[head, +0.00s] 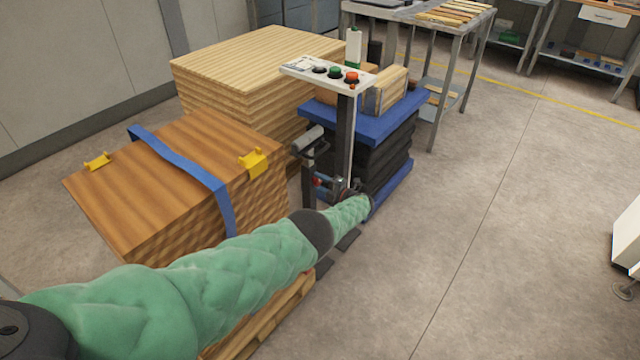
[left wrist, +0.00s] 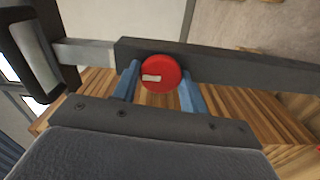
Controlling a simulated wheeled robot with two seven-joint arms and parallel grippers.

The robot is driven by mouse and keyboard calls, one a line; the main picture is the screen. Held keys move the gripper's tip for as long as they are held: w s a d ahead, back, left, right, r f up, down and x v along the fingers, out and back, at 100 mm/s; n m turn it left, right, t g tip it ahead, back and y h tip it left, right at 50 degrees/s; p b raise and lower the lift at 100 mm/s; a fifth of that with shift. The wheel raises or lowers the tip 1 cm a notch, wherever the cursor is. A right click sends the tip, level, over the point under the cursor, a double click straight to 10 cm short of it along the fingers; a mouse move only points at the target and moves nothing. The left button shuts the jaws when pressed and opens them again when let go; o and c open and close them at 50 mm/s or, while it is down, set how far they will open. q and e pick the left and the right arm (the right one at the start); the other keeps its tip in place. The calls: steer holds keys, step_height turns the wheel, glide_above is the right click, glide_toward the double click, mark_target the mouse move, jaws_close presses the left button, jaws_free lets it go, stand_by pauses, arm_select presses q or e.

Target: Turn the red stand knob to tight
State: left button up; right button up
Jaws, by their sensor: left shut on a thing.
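The red stand knob (left wrist: 160,73) is a round disc with a pale mark on its left half, seen face-on in the left wrist view. It sits against a dark bar (left wrist: 230,60) of the stand. My left gripper (left wrist: 159,84) has its blue fingers on both sides of the knob and is shut on it. In the head view my left gripper (head: 324,182) is at the stand, low beside the dark post (head: 346,140), and the knob is mostly hidden there. I cannot read any tight or loose marking. My right gripper is not in view.
A control panel (head: 328,73) with coloured buttons tops the post. A blue lift table (head: 372,125) carrying boards stands behind. A strapped wood stack (head: 165,185) is at left, a taller plank stack (head: 250,60) behind it. The floor (head: 480,230) at right is clear.

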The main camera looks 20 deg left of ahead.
arm_select(q)
steer(key=shift+d, duration=0.1)
steer(key=o, duration=0.9)
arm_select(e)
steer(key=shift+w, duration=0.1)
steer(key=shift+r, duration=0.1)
arm_select(q)
steer(key=p+v, duration=0.1)
steer(key=v, duration=0.6)
steer(key=shift+d, duration=0.35)
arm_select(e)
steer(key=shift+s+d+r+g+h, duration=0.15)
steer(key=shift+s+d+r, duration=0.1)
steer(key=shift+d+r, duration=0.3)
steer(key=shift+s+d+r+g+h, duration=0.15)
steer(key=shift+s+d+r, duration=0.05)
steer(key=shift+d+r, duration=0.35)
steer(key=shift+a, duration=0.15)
